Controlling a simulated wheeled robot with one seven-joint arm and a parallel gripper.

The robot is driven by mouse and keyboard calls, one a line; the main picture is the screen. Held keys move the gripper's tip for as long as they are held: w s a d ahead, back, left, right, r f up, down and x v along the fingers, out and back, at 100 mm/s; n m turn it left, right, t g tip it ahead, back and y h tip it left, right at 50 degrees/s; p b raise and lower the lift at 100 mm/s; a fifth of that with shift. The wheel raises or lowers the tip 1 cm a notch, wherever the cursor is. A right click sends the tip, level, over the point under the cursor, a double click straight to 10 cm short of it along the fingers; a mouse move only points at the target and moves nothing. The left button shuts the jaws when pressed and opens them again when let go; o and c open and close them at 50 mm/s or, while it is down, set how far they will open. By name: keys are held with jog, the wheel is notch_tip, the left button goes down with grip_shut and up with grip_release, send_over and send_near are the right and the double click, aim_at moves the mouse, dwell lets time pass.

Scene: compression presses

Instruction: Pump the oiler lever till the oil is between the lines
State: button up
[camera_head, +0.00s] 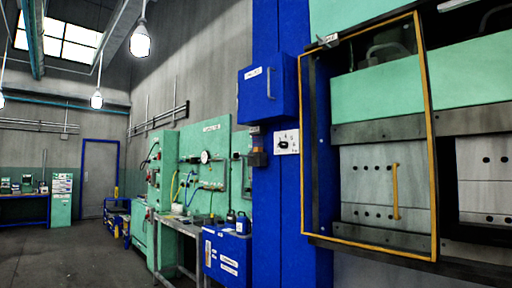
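A small grey and brown unit (257,150) is fixed to the left face of the blue press column, below a blue box; it may be the oiler. I cannot make out a lever, an oil level or lines on it at this distance. My gripper is not in view.
The blue press column (265,210) stands in the middle, with a blue box (268,90) and a white switch plate (287,142) on it. A yellow-framed guard (304,150) is at the right. A workbench (180,226) and blue cabinet (226,258) stand left of the column. Floor (90,258) is open at left.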

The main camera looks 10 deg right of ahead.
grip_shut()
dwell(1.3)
